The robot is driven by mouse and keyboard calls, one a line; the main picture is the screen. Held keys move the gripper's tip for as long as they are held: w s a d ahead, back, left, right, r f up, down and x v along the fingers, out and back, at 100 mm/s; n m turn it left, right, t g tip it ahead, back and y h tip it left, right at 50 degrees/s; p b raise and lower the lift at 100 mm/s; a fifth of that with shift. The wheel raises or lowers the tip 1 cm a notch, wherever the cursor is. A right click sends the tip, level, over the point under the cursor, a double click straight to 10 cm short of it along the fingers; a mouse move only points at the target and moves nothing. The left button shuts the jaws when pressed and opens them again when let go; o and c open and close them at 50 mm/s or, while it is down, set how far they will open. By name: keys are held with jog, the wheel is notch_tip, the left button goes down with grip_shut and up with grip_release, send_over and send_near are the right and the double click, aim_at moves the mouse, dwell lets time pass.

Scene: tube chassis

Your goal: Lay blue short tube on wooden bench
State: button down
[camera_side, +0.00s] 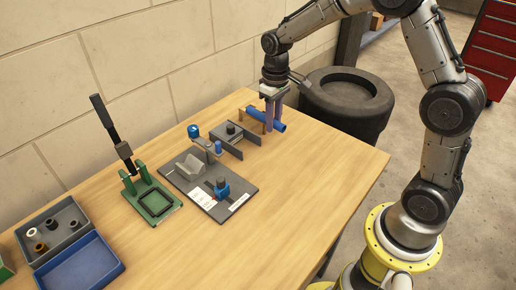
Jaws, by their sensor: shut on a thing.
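My gripper (273,123) points down over the far right part of the wooden bench (310,170). Its purple fingers are shut on a blue short tube (255,114). The tube lies roughly level, and its ends show on both sides of the fingers. The fingers hide its middle. It is at or just above the bench top; I cannot tell whether it touches.
A dark fixture plate (240,198) with grey brackets and small blue parts sits left of the gripper. A green press (150,198) and a blue-grey bin (80,265) stand further left. Black tyres (345,100) stand behind the bench. The bench's right side is clear.

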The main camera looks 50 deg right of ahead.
jog(key=a, duration=0.4)
jog(key=shift+a, duration=0.35)
jog(key=shift+s+f+n, duration=0.1)
jog(key=shift+s+n, duration=0.35)
jog(key=shift+n, duration=0.45)
jog(key=s+a+n, duration=0.1)
jog(key=s+n, duration=0.1)
jog(key=shift+a+n, duration=0.15)
jog(key=shift+n, duration=0.25)
jog(key=s+a+r+n, duration=0.4)
jog(key=s+a+n, duration=0.5)
jog(key=s+a, duration=0.15)
jog(key=s+a+r+n, duration=0.3)
jog(key=s+a+n, duration=0.65)
jog(key=s, duration=0.25)
jog(key=w+a+f+n, duration=0.3)
jog(key=a+n, duration=0.1)
jog(key=w+a+f+n+y, duration=0.1)
jog(key=w+a+f+n, duration=0.1)
jog(key=w+a+n, duration=0.1)
jog(key=w+a+f+n, duration=0.3)
jog(key=a+n, duration=0.3)
jog(key=shift+w+a+f+y, duration=0.25)
jog(key=shift+f+y, duration=0.05)
jog(key=shift+w+a+f, duration=0.15)
jog(key=shift+a+f, duration=0.05)
jog(key=shift+f, duration=0.1)
jog(key=shift+w+a+f, duration=0.1)
jog(key=shift+a+f, duration=0.05)
jog(key=shift+f, duration=1.55)
